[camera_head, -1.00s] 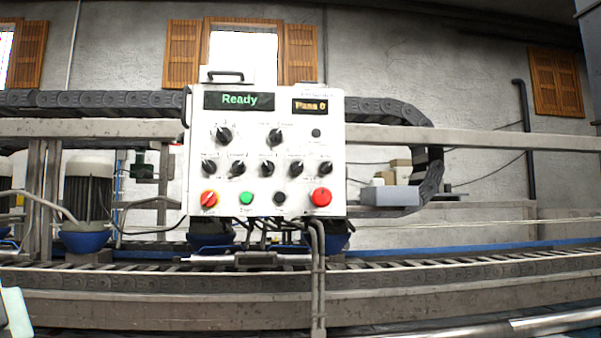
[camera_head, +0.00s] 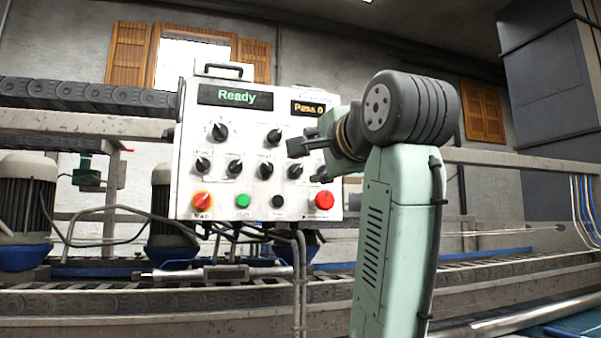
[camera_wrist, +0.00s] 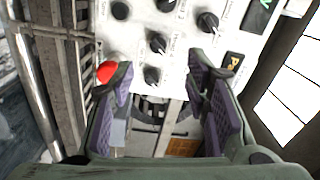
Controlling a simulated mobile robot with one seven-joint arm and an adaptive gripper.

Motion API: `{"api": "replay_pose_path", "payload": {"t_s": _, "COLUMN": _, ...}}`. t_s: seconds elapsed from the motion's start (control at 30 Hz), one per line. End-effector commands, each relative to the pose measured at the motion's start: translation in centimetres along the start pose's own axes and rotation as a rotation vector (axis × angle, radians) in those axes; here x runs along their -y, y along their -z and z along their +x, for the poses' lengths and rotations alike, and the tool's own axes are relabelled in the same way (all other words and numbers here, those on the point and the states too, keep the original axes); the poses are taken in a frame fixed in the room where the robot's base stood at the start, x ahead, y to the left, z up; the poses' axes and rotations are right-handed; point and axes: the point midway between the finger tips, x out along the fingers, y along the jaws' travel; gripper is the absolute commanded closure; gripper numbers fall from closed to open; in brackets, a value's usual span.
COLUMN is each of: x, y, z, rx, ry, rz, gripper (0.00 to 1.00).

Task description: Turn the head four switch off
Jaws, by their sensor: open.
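The white control panel (camera_head: 188,150) faces me and shows "Ready" and "Pass 0" on its displays. A row of black rotary knobs runs across its middle. My gripper (camera_head: 305,161) is open in front of the panel's right side. Both fingers show in the wrist view (camera_wrist: 160,68), with nothing held. Contact and the pointer's exact direction cannot be told.
A red mushroom button (camera_head: 324,200) sits below the switch, beside one finger in the wrist view (camera_wrist: 106,72). Neighbouring knobs (camera_head: 265,171) are close. Beams and a chain track run below.

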Motion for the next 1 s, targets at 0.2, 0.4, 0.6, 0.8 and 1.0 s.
{"api": "replay_pose_path", "payload": {"t_s": 0.2, "x": 0.1, "y": 0.4, "z": 1.2, "rx": 0.001, "ry": -0.019, "rz": 0.019, "gripper": 0.57}}
{"api": "replay_pose_path", "payload": {"t_s": 0.4, "x": 0.2, "y": 0.4, "z": 5.0, "rx": 0.001, "ry": -0.018, "rz": 0.017, "gripper": 0.57}}
{"api": "replay_pose_path", "payload": {"t_s": 0.6, "x": 0.1, "y": 0.4, "z": 8.4, "rx": 0.0, "ry": -0.017, "rz": 0.016, "gripper": 0.57}}
{"api": "replay_pose_path", "payload": {"t_s": 0.8, "x": -0.1, "y": 0.3, "z": 10.2, "rx": 0.0, "ry": -0.014, "rz": 0.015, "gripper": 0.57}}
{"api": "replay_pose_path", "payload": {"t_s": 1.0, "x": -0.2, "y": 0.3, "z": 10.5, "rx": 0.0, "ry": -0.014, "rz": 0.015, "gripper": 0.57}}
